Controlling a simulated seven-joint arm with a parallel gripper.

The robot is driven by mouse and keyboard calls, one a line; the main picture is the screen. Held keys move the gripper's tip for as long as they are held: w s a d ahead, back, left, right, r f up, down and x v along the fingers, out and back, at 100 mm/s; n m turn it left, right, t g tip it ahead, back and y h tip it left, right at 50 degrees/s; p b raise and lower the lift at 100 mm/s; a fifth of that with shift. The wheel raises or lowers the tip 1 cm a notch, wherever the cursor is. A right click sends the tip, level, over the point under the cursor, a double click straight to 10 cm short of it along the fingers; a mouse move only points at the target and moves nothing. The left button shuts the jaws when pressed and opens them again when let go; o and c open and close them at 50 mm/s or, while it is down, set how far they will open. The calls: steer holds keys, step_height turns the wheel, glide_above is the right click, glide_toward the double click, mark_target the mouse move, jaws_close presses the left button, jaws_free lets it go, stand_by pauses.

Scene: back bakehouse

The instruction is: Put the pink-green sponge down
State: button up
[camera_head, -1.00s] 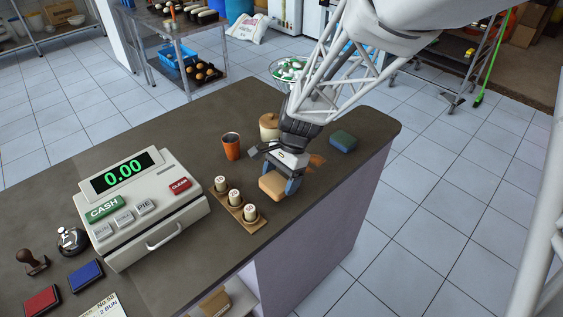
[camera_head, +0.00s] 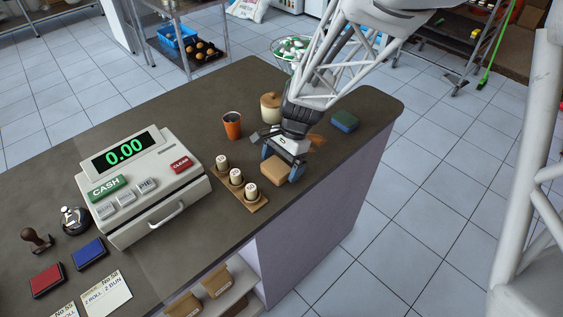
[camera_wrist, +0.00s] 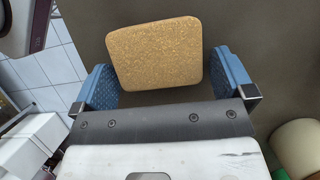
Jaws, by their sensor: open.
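A tan, block-shaped sponge (camera_head: 272,174) is at the counter's front edge, low over or on the counter; I cannot tell whether it touches. No pink or green shows on it. My gripper (camera_head: 281,164) is open, with its blue fingers on either side of the sponge. In the wrist view the sponge (camera_wrist: 155,53) lies flat-faced between the fingers (camera_wrist: 163,78), very close to both. A blue-green sponge (camera_head: 344,121) lies on the counter to the right, apart from my gripper.
A wooden holder with several cream pegs (camera_head: 236,177) stands just left of the sponge. An orange cup (camera_head: 232,126) and a lidded pot (camera_head: 270,108) stand behind. The cash register (camera_head: 145,190) is further left. The counter (camera_head: 195,120) is bare behind the register.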

steer(key=shift+r, duration=0.1)
steer(key=v, duration=1.2)
steer(key=shift+s+r, duration=0.1)
stand_by(0.7)
steer(key=s+d+r+n+t+h, duration=0.1)
steer(key=s+d+r+n+t, duration=0.2)
steer(key=s+d, duration=0.5)
steer(key=s+d+r+n+t+h, duration=0.2)
steer(key=s+d+r+n, duration=0.3)
steer(key=s+d, duration=0.4)
steer(key=s+r, duration=0.1)
steer(key=s, duration=0.4)
steer(key=shift+d+r+n+t, duration=0.15)
steer(key=shift+r+n+t, duration=0.05)
steer(key=shift+n+t, duration=0.2)
steer(key=shift+c, duration=0.5)
steer(key=shift+c, duration=0.6)
